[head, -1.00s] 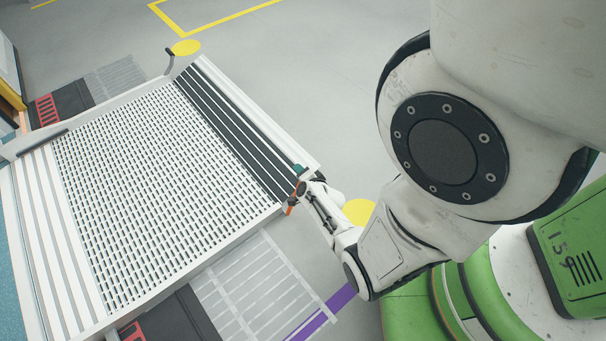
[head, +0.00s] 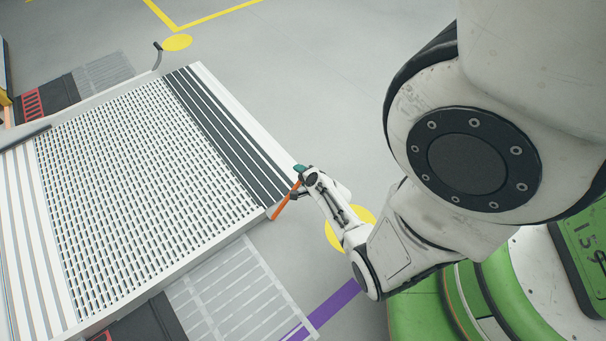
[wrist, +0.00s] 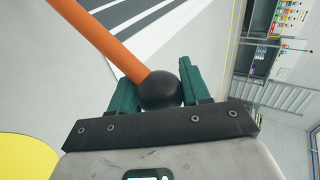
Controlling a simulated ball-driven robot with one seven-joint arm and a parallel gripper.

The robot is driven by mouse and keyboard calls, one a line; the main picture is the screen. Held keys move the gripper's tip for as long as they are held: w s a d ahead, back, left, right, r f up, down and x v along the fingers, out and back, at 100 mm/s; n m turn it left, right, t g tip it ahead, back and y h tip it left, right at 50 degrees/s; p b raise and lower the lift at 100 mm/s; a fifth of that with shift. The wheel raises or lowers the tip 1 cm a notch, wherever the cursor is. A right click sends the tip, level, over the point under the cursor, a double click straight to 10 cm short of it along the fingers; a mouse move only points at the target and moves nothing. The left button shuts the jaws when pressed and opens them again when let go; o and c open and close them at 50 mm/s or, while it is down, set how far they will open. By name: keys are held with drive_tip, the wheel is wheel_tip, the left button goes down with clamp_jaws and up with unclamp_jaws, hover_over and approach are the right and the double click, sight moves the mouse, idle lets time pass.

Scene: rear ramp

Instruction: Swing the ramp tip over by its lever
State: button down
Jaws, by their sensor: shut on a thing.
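The ramp (head: 125,175) is a light platform with a slotted deck; its tip (head: 225,135), with dark stripes, lies along the right end. The orange lever (head: 284,204) rises from the tip's near corner. In the wrist view the lever (wrist: 98,38) ends in a black ball knob (wrist: 160,89). My gripper (head: 297,181) is at the lever's upper end. In the wrist view my gripper's green fingers (wrist: 158,86) are shut on the knob, one on each side. The lever's base is hidden in the wrist view.
A black-topped post (head: 157,55) stands at the ramp's far corner near a yellow floor disc (head: 177,42). Another yellow disc (head: 338,236) lies under my arm. A purple floor stripe (head: 335,302) runs nearby. Floor beyond the tip is clear.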

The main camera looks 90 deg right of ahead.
drive_tip(key=shift+w+a+f, duration=0.1)
drive_tip(key=shift+w+a, duration=0.05)
drive_tip(key=shift+w, duration=0.2)
drive_tip(key=c, duration=0.8)
unclamp_jaws()
drive_tip(key=shift+o, duration=1.1)
drive_tip(key=shift+s, duration=0.25)
drive_tip(key=p+v, duration=0.5)
drive_tip(key=v, duration=0.5)
drive_tip(key=shift+a+r+p, duration=0.25)
drive_tip(key=shift+p, duration=0.15)
drive_tip(key=shift+s, duration=0.1)
